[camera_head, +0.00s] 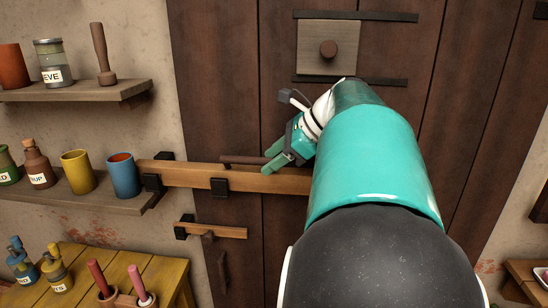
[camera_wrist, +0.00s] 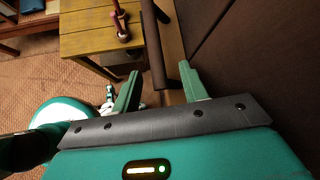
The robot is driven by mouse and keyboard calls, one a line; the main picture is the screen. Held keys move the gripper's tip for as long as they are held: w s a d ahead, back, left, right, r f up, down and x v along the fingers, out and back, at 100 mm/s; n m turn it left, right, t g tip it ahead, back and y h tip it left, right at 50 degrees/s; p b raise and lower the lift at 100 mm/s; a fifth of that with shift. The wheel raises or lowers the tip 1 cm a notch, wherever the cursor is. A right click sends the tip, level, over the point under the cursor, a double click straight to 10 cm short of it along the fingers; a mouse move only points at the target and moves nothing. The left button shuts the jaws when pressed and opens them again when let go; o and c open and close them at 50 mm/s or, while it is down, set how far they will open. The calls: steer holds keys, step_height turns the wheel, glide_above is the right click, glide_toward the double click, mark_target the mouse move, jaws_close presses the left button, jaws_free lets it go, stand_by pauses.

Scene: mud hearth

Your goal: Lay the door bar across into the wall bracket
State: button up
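The door bar (camera_head: 190,174) is a long light-brown wooden beam lying level across the dark plank door. Its left end reaches past the door edge to the black wall bracket (camera_head: 152,183) and appears to sit in it. Another black bracket (camera_head: 220,187) is on the door. My arm hides the bar's right part. A dark round handle (camera_head: 240,160) runs along the bar. My gripper (camera_head: 272,158) is at the handle's right end. In the wrist view the gripper (camera_wrist: 160,76) is open, with the handle (camera_wrist: 152,45) between its fingers and the bar (camera_wrist: 174,45) beside it.
A shelf (camera_head: 110,207) with cups and bottles ends close to the bar's left end. A smaller latch bar (camera_head: 225,232) is below, and a square hatch with a knob (camera_head: 328,49) above. A yellow table (camera_head: 120,262) stands lower left.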

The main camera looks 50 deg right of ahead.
steer(key=v, duration=1.4)
steer(key=shift+a+f, duration=0.1)
steer(key=w+a+f+n+g+h, duration=0.1)
steer(key=w+a+f+n+g, duration=0.15)
steer(key=a+f+n, duration=0.55)
steer(key=w+a+f+n+g, duration=0.1)
steer(key=w+a+f+n, duration=0.25)
steer(key=a, duration=0.75)
steer(key=s+a+f+n+h, duration=0.1)
steer(key=s+a+f+n, duration=0.1)
steer(key=a+f+n, duration=0.4)
steer(key=s+a+f+n+h, duration=0.2)
steer(key=s+a+f+n, duration=0.1)
steer(key=a+f+n, duration=0.4)
steer(key=a+n+t, duration=0.1)
steer(key=n, duration=0.2)
steer(key=shift+a+f, duration=0.2)
steer(key=shift+f, duration=0.1)
